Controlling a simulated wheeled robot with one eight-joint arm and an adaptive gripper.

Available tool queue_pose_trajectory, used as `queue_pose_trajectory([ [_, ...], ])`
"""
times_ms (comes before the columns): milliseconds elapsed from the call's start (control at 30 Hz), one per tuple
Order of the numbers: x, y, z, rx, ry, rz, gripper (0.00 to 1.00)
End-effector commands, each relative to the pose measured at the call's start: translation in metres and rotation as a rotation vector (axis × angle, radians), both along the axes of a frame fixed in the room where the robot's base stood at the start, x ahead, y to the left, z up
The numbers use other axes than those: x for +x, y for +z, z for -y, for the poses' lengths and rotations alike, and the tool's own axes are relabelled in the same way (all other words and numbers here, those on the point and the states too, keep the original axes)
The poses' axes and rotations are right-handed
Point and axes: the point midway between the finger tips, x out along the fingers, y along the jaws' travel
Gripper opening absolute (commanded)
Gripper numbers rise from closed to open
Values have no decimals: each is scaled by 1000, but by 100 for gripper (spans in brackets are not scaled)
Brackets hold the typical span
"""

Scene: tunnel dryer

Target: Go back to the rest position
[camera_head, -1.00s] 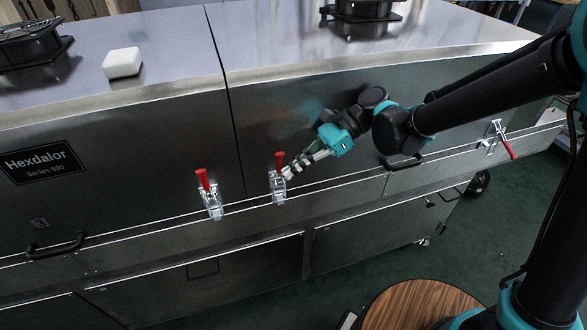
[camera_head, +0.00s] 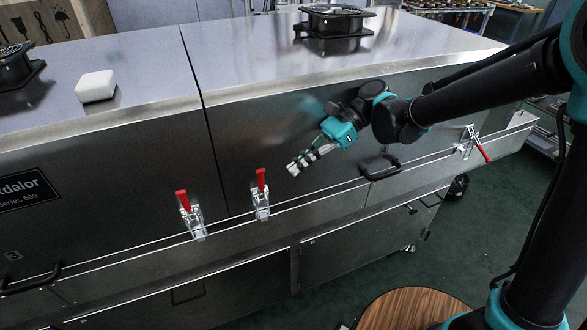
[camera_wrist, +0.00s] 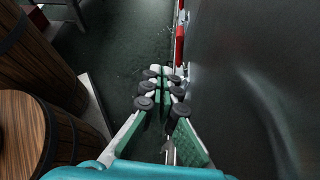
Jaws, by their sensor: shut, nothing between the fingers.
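My gripper (camera_head: 293,168) is shut and empty in the head view. It hangs in front of the dryer's steel side panel, a little right of and above the middle toggle clamp (camera_head: 261,195), apart from it. That clamp has its red handle upright. A second clamp (camera_head: 191,214) to its left also has its red handle up. A third clamp (camera_head: 468,143) at the far right has its red handle slanting down to the right. In the wrist view my fingers (camera_wrist: 160,80) are together, with a red clamp handle (camera_wrist: 180,44) beyond them beside the panel.
The dryer (camera_head: 120,150) has black handles, one (camera_head: 380,168) below and right of my gripper. A white block (camera_head: 96,86) and a black fan (camera_head: 335,22) sit on its top. Wooden barrels (camera_wrist: 25,130) stand left in the wrist view. Dark green floor (camera_head: 470,225) is open at the right.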

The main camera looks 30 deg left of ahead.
Motion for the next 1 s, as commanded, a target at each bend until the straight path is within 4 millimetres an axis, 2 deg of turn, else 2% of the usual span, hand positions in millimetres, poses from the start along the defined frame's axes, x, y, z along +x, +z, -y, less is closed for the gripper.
queue_pose_trajectory([
  [400, 0, 0, 1, 1, 0, 3, 0],
  [467, 3, -2, 4, 7, -6, 17, 0],
  [567, 17, -9, 20, 29, -26, 83, 0],
  [667, 43, -23, 52, 67, -56, 222, 0],
  [767, 75, -44, 102, 96, -72, 429, 0],
  [900, 110, -75, 183, 83, -39, 731, 0],
  [967, 121, -87, 220, 59, -4, 853, 0],
  [1000, 126, -95, 245, 37, 27, 930, 0],
])
